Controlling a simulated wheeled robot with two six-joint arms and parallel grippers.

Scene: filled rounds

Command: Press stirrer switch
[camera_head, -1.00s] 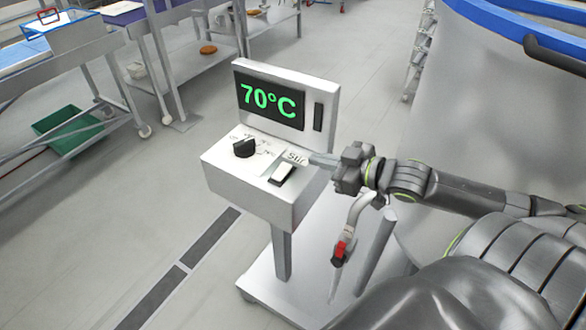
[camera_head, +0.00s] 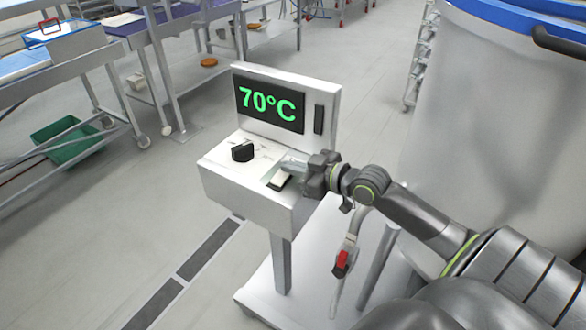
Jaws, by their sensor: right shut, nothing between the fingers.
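The stirrer switch (camera_head: 279,181) is a white rocker in a dark frame on the top panel of the grey control box (camera_head: 245,191). My right gripper (camera_head: 289,165) comes in from the right, with its shut, empty fingers just behind and above the switch. I cannot tell whether the fingertips touch it. The gripper now covers the "Stir" label. My left gripper is not in view.
A display (camera_head: 270,103) reading 70°C stands at the back of the box, and a black knob (camera_head: 243,151) sits left of the switch. A large steel vat (camera_head: 500,120) fills the right side. A red-handled valve (camera_head: 341,262) hangs below my arm.

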